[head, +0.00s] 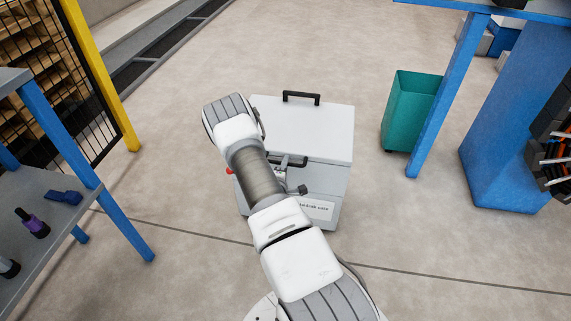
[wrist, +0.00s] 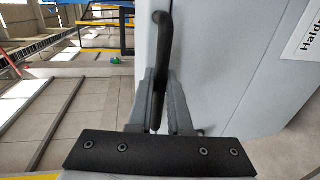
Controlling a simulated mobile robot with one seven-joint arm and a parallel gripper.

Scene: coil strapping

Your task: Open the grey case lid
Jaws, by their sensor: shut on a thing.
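The grey case (head: 325,183) stands on the floor in the middle of the head view, with a white label on its front. Its lid (head: 312,125) looks down on the body, with a black handle (head: 301,97) at the far edge. A second black handle (head: 292,160) is at the near edge of the lid, partly behind my arm. In the wrist view, my gripper (wrist: 163,85) is shut on this black bar handle (wrist: 161,45), close to the case's front face (wrist: 235,75). My arm hides the case's left side and most of the gripper in the head view.
A teal bin (head: 411,108) and a blue bench leg (head: 445,100) stand to the right. A grey shelf (head: 40,225) with blue legs and small tools is at the left. A yellow post (head: 97,75) with mesh is behind it. Floor around the case is clear.

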